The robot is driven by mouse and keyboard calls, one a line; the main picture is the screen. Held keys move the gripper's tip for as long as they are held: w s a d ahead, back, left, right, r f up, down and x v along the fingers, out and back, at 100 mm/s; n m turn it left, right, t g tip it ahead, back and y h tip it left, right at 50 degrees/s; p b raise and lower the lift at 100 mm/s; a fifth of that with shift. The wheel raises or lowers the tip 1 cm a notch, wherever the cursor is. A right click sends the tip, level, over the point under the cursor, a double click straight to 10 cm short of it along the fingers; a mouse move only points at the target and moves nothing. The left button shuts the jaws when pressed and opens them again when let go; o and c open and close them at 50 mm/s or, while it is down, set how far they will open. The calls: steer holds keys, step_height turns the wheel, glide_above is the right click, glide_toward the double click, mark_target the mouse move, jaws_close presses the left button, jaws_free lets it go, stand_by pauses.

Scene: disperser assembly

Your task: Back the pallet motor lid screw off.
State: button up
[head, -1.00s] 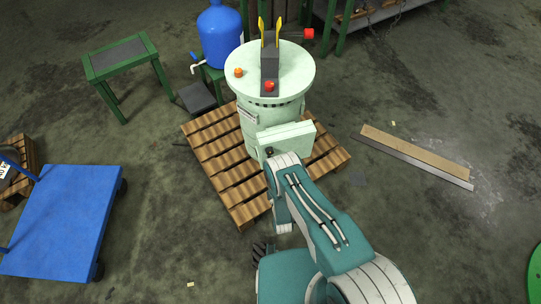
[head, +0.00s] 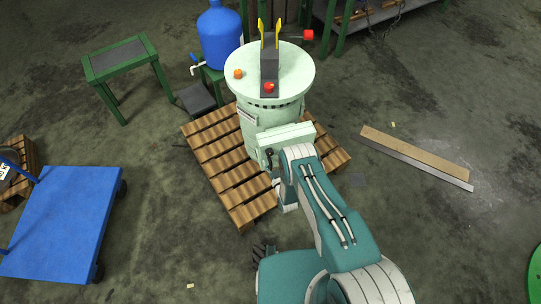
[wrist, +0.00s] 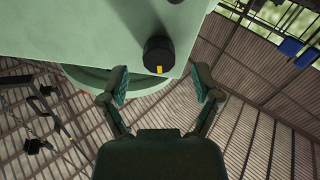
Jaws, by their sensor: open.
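The pale green motor (head: 262,130) stands on a wooden pallet (head: 215,165), with a box-shaped housing on its near side (head: 285,134). In the wrist view, a black round knob-like screw (wrist: 158,54) with a yellow mark stands out from the pale green housing face (wrist: 85,30). My gripper (wrist: 162,82) is open, with its two fingers spread to the left and right, just below the screw in the picture. The fingers look clear of the screw, and nothing is between them. In the head view my wrist covers part of the housing, and the fingers cannot be made out clearly.
A blue cart (head: 60,222) stands at left and a green-framed stool (head: 121,58) at upper left. A blue jug (head: 219,38) stands behind the motor. Planks (head: 415,155) lie on the floor at right.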

steer(key=shift+x, duration=1.3)
jaws_close()
steer(key=shift+m, duration=0.9)
jaws_free()
steer(key=v, duration=1.2)
